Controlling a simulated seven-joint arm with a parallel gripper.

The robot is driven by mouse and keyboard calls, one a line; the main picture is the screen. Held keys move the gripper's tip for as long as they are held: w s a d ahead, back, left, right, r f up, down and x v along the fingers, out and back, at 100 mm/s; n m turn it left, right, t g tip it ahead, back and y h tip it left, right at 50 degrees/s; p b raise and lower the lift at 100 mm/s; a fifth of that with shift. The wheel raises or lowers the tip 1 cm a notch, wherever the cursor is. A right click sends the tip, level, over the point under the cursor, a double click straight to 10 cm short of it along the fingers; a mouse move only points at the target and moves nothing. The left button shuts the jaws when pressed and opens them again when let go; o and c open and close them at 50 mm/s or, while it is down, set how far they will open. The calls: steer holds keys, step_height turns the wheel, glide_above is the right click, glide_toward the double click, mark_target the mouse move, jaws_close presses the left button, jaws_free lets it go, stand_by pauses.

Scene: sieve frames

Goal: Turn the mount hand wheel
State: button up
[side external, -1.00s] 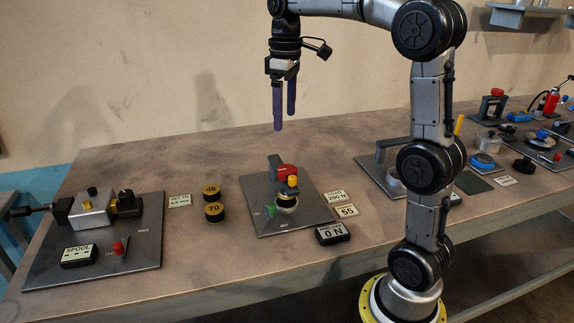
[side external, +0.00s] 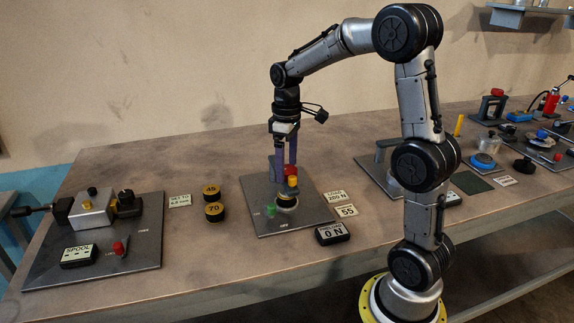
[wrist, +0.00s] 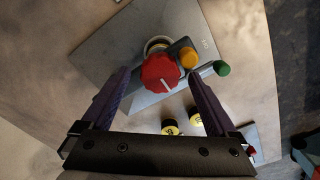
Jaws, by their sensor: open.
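A red lobed hand wheel (wrist: 161,72) with a white mark stands on the middle grey plate; its red part also shows in the side view (side external: 290,171), partly hidden by the fingers. My gripper (side external: 286,167) is open and points down over this wheel. In the wrist view its two purple fingers lie left and right of the wheel, with a visible gap on each side. Whether the tips reach down to the wheel's height is hard to tell. A yellow-orange knob (wrist: 187,57) and a green knob (wrist: 221,68) sit close to the wheel, on the right finger's side.
The middle plate (side external: 310,212) has a dark upright post behind the wheel. A "0 N" display (side external: 333,234) and label cards stand to its right. Two black-and-yellow weights (side external: 213,202) are on its left. A plate with a spool fixture (side external: 95,215) is farther left.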

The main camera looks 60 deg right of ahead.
steer(key=shift+f, duration=0.3)
steer(key=c, duration=1.4)
